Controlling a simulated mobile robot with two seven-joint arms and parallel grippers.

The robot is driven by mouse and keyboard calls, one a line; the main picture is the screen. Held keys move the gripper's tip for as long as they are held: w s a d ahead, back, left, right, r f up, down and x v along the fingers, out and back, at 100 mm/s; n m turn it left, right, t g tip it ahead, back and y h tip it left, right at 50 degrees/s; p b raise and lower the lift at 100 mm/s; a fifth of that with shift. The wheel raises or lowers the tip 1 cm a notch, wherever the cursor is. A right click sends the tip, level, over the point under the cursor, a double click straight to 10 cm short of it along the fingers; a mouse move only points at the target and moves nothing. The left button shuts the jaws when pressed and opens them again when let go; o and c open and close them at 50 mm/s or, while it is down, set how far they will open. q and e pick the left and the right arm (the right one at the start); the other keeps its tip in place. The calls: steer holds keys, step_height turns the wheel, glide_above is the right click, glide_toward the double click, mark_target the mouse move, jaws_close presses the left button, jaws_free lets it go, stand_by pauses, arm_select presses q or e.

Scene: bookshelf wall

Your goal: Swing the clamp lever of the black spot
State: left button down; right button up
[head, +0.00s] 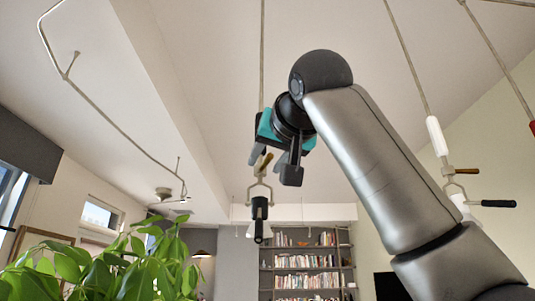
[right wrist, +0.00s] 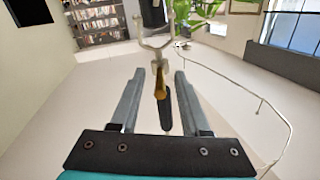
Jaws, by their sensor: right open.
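The black spot (head: 259,222) hangs in a pale forked yoke (head: 258,191) on a thin rod. In the right wrist view the yoke (right wrist: 155,42) and part of the black spot (right wrist: 152,13) show at the top. Its clamp lever has a brass stem (right wrist: 160,84) and a black grip (right wrist: 165,117). My right gripper (right wrist: 160,75) is open, with one finger on each side of the lever and visible gaps to both. In the head view the right gripper (head: 267,158) is above the yoke, by the brass stem (head: 265,164). My left gripper is not in view.
At right hangs a second fixture with a white sleeve (head: 437,136) and a black-ended lever (head: 498,203). A bent pale rail (head: 115,111) runs along the left. A leafy plant (head: 115,268) fills the lower left. A bookshelf (head: 306,258) stands behind.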

steer(key=shift+c, duration=0.3)
jaws_close()
stand_by(1.1)
